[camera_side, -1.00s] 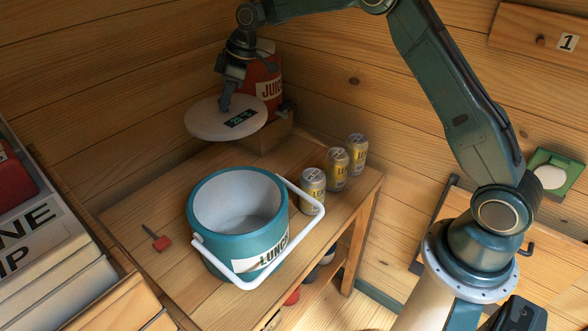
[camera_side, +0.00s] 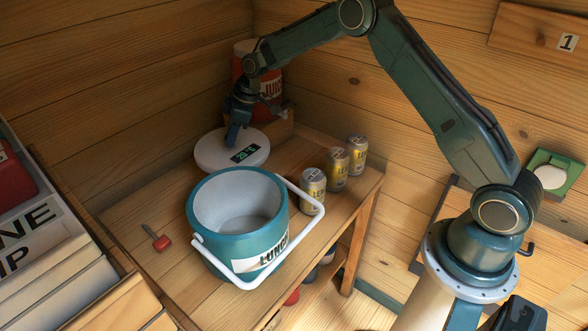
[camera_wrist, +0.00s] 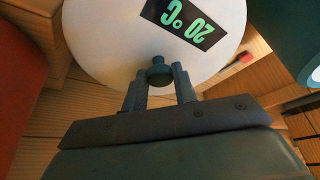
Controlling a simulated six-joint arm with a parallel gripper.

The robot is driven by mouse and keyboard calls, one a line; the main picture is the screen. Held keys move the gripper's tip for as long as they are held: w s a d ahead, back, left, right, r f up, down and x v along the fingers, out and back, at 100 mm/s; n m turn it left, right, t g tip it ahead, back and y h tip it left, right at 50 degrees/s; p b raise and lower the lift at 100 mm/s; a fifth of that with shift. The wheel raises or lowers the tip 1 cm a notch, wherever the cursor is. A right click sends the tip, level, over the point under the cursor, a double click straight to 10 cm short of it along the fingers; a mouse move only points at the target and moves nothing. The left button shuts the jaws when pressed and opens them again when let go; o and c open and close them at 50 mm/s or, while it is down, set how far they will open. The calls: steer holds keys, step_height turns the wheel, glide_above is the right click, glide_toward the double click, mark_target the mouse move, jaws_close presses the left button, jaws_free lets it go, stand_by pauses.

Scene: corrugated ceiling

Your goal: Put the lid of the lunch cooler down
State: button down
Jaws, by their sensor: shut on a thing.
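The white round lid (camera_side: 215,153) with a dark display is low over the wooden table, behind the cooler; I cannot tell whether it touches the tabletop. My gripper (camera_side: 236,138) is above the lid, its fingers shut on the lid's knob. In the wrist view the lid (camera_wrist: 100,40) shows its "20 °C" display, and my gripper (camera_wrist: 160,78) has the dark knob between its fingertips. The teal lunch cooler (camera_side: 228,250) stands open and empty at the table's front, its white handle (camera_side: 240,282) folded down toward the front right.
Several yellow cans (camera_side: 337,168) stand in a row to the right of the cooler. A red juice dispenser (camera_side: 270,88) stands on a wooden block at the back. A small red-handled tool (camera_side: 161,242) lies left of the cooler.

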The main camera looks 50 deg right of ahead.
mark_target(235, 145)
step_height(235, 145, down, 5)
stand_by(0.3)
steer(key=shift+f, duration=2.1)
steer(key=shift+f, duration=0.15)
steer(key=c, duration=1.1)
jaws_free()
steer(key=v, duration=1.2)
steer(key=shift+a, duration=0.1)
